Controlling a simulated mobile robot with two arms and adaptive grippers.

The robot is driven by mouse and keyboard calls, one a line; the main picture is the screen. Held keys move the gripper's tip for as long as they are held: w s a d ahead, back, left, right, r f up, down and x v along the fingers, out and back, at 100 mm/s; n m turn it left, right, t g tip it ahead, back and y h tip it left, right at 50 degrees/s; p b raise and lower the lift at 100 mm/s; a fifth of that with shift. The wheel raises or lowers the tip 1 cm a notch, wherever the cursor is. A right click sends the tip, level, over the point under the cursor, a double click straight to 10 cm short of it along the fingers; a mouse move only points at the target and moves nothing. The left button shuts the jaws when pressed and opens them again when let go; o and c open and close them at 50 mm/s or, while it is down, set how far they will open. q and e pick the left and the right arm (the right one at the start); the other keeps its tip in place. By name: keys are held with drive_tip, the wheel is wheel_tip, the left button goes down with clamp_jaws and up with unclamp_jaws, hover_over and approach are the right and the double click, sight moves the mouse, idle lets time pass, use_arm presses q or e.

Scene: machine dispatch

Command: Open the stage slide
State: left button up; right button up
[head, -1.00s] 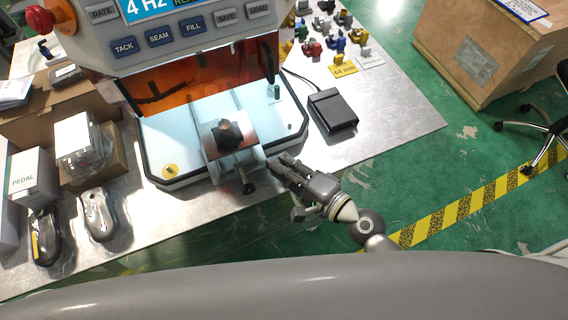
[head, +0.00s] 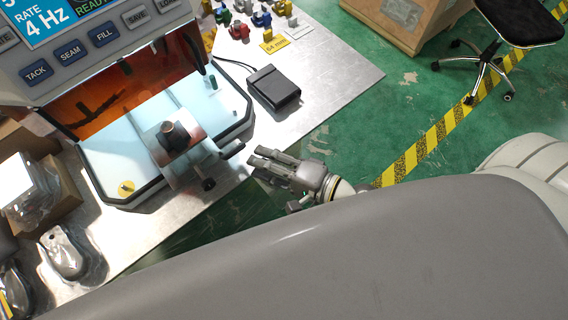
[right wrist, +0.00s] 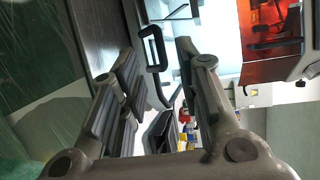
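My left gripper is not in view.
The machine's control panel (head: 90,45) and orange window (head: 130,90) stand behind the stage. A black pedal (head: 273,88) lies on the metal table (head: 335,80) to the right. Small coloured parts are at the back. A grey mouse (head: 65,252) and boxes are at left.

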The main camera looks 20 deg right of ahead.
drive_tip(key=shift+v, duration=2.7)
drive_tip(key=shift+r, duration=0.1)
drive_tip(key=s+d+f+n+g+h, duration=0.2)
drive_tip(key=d+f, duration=0.1)
drive_tip(key=f, duration=0.8)
drive_tip(key=s+d+f+n+g+h, duration=0.1)
drive_tip(key=s+d+f+h, duration=0.15)
drive_tip(key=f, duration=0.75)
drive_tip(key=s+d+f+n+g+h, duration=0.1)
drive_tip(key=d+f+n+g+h, duration=0.15)
drive_tip(key=f, duration=0.85)
drive_tip(key=s+d+f+n+g+h, duration=0.3)
drive_tip(key=s+f+n, duration=0.5)
drive_tip(key=s+f, duration=0.8)
drive_tip(key=shift+s+d+f+g, duration=0.3)
drive_tip(key=shift+s+d+g, duration=0.35)
drive_tip(key=shift+g, duration=0.6)
